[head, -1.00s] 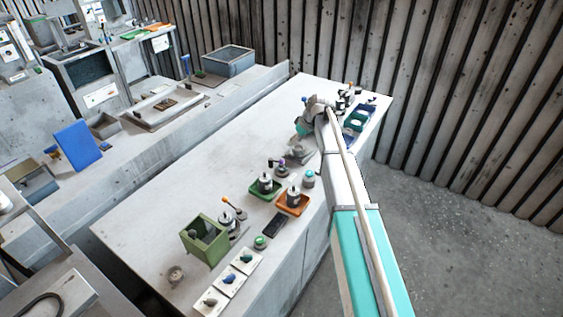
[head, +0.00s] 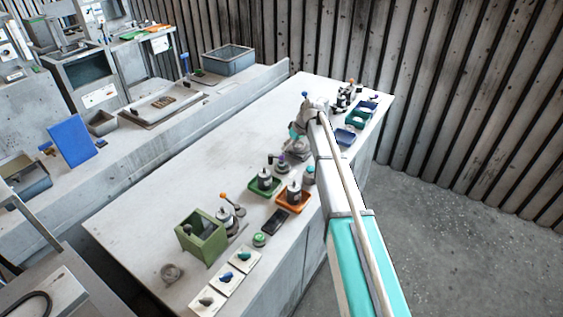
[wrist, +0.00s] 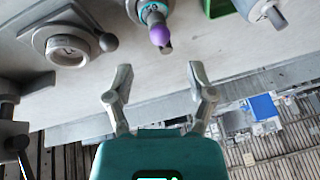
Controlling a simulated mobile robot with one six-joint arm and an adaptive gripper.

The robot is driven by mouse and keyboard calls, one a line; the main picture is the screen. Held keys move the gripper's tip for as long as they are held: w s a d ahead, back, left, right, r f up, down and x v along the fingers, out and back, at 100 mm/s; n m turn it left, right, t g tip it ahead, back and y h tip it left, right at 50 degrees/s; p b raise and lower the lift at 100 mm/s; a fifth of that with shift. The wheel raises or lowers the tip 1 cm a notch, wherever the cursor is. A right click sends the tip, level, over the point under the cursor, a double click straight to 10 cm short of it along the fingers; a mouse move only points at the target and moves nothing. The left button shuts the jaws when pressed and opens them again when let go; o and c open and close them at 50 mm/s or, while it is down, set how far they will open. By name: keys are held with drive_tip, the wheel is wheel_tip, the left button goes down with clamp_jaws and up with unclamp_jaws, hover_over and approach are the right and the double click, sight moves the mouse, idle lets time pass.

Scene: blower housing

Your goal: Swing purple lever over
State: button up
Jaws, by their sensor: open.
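The purple lever (wrist: 159,34) shows at the top of the wrist view as a rounded purple knob on a grey and teal round mount. It lies beyond my fingertips, roughly in line with the gap between them, with no contact visible. In the head view a small purple spot (head: 282,157) shows just below my gripper (head: 294,150), among small fittings on the bench. My gripper (wrist: 160,82) has its two fingers spread wide, with nothing between them. In the head view my arm partly hides the area around the gripper.
In the wrist view a grey fitting with a ball-ended handle (wrist: 108,42) is left of the lever; a green tray (wrist: 216,8) and a grey cylinder (wrist: 262,10) are right. The bench (head: 190,160) is clear at left in the head view. An orange tray (head: 290,207) stands nearby.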

sight(282, 157)
drive_tip(key=shift+b+x, duration=3.2)
drive_tip(key=shift+x, duration=0.65)
clamp_jaws()
